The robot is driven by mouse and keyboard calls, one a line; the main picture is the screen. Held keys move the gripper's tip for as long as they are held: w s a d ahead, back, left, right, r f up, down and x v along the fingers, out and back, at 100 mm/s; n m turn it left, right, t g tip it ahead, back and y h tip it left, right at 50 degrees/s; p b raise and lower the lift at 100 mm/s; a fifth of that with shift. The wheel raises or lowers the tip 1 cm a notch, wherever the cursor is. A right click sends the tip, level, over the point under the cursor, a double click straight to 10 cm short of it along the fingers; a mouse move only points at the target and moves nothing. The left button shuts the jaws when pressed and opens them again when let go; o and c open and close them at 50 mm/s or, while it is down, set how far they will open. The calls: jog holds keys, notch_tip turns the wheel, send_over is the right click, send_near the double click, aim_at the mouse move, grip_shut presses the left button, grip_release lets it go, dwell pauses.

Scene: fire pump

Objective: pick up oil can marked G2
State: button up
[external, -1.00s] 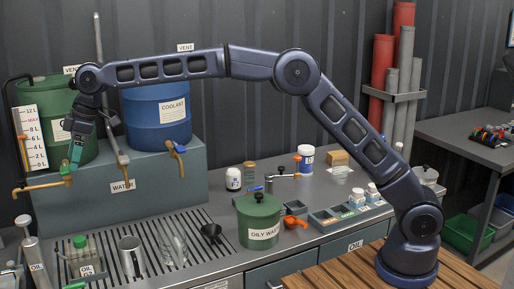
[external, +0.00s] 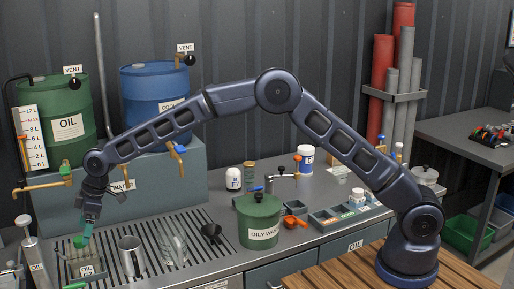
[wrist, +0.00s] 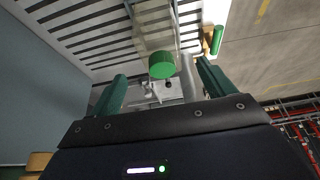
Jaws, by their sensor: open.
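The oil can marked G2 (external: 87,266) is a clear, squarish container with a green cap and a white label. It stands at the left end of the slotted drain grate in the external view. My gripper (external: 88,232) points down just above its cap, with the fingers open. In the wrist view the green cap (wrist: 162,65) shows ahead of and between the two green fingers (wrist: 160,88), with nothing held. The can's clear body behind the cap is only partly visible there.
A metal mug (external: 131,256) and a glass jug (external: 174,243) stand to the right of the can. A grey pump-like cylinder (external: 34,255) stands close on its left. The green oil drum (external: 60,125) and its brass tap (external: 40,184) are behind and above.

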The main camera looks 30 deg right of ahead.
aim_at(70, 264)
jog(key=x, duration=0.7)
jog(key=shift+s+f, duration=0.1)
jog(key=shift+f, duration=0.15)
jog(key=c, duration=1.1)
